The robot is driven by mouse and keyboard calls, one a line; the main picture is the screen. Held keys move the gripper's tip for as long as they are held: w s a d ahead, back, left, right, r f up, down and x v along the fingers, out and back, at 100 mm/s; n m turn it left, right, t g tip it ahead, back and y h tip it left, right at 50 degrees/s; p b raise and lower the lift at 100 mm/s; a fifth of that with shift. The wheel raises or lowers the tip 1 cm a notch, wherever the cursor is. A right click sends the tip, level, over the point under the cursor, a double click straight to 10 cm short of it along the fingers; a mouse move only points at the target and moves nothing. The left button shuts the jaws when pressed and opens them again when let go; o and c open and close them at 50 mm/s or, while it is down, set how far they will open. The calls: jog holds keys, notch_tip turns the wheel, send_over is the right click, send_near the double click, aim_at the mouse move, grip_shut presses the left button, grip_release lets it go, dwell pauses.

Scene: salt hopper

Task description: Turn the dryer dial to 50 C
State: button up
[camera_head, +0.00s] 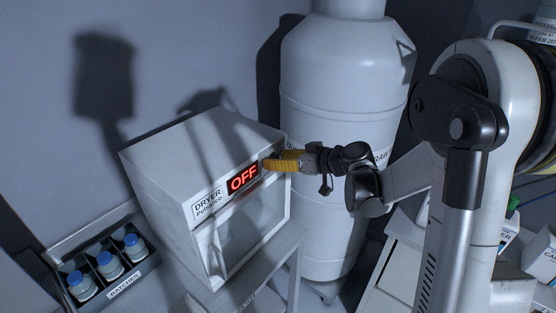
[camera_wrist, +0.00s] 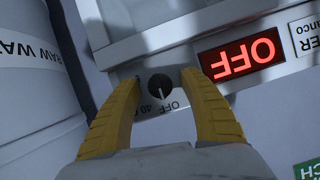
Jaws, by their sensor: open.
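The dryer (camera_head: 205,185) is a white box with a glass door, seen in the head view. Its red display (camera_head: 243,178) reads OFF; the display shows upside down in the wrist view (camera_wrist: 240,54). The dark round dial (camera_wrist: 160,86) sits beside the display, with its light pointer mark towards the OFF label; a 40 label is beside that. My gripper (camera_wrist: 158,78) has yellow fingers, open, one on each side of the dial. I cannot tell whether they touch it. In the head view my gripper (camera_head: 270,162) hides the dial.
A large white tank (camera_head: 335,110) stands right behind the dryer. A rack labelled BATCHES (camera_head: 127,284) holds blue-capped bottles at lower left. The dryer rests on a grey stand (camera_head: 262,270). A white cabinet (camera_head: 385,285) stands at lower right.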

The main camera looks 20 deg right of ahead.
grip_shut()
dwell(0.3)
jog(key=m+g+y+b, duration=0.1)
jog(key=m+y+b, duration=0.1)
jog(key=m+b, duration=0.1)
jog(key=shift+d+f, duration=0.1)
jog(key=shift+f, duration=0.05)
jog(key=m+y+b, duration=0.2)
jog(key=m+b, duration=0.2)
jog(key=shift+g, duration=0.4)
jog(key=m+y+b, duration=0.1)
jog(key=m, duration=0.1)
jog(key=m+y+b, duration=0.1)
jog(key=m+b, duration=0.1)
jog(key=shift+m+y+b, duration=0.3)
jog(key=shift+m, duration=0.1)
jog(key=shift+m+t+y+b, duration=0.55)
jog(key=shift+m+b, duration=0.65)
jog(key=shift+m, duration=0.7)
